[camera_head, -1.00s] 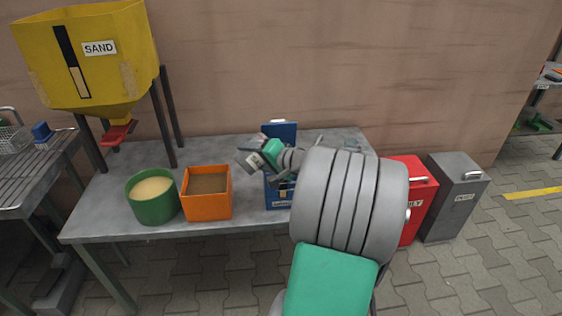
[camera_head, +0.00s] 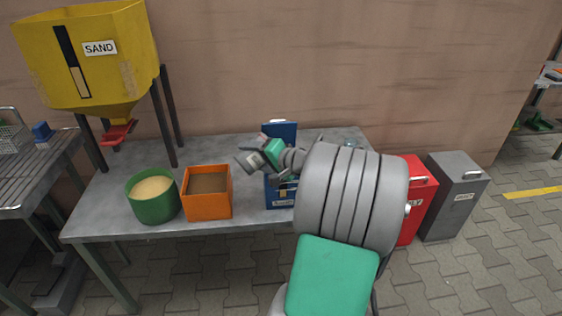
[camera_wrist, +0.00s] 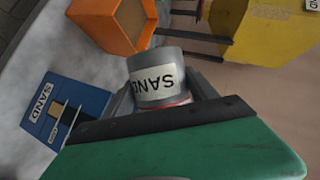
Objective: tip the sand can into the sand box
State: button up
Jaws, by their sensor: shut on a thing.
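The sand can (camera_wrist: 157,79) is a grey cylinder with a white SAND label, upside down in the wrist view. My gripper (camera_wrist: 163,98) is shut on it, one finger on each side. In the head view the can (camera_head: 248,162) is small, looks tilted and is held above the table, left of my green wrist. The sand box (camera_head: 281,202) is blue, with its lid (camera_head: 281,130) raised at the back. It stands below my gripper, partly hidden by my arm. In the wrist view the sand box (camera_wrist: 68,108) lies left of the can, apart from it; its inside is mostly hidden.
An orange box (camera_head: 208,206) with brown contents and a green tub (camera_head: 153,209) of sand stand left on the table (camera_head: 120,230). A yellow sand hopper (camera_head: 88,62) rises behind them. Red (camera_head: 420,205) and grey (camera_head: 458,205) bins stand at the right.

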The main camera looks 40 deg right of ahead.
jog(key=shift+d+f+m, duration=0.1)
jog(key=shift+f+m, duration=0.05)
jog(key=shift+m, duration=0.25)
dwell(1.2)
jog(key=shift+d+r+m+t+y+p, duration=0.15)
jog(key=shift+d+r+m+y+p, duration=0.25)
jog(key=shift+p, duration=0.5)
jog(key=shift+d+r+m+t+y+p, duration=0.2)
jog(key=shift+d+p, duration=0.25)
jog(key=shift+p, duration=0.4)
dwell(0.7)
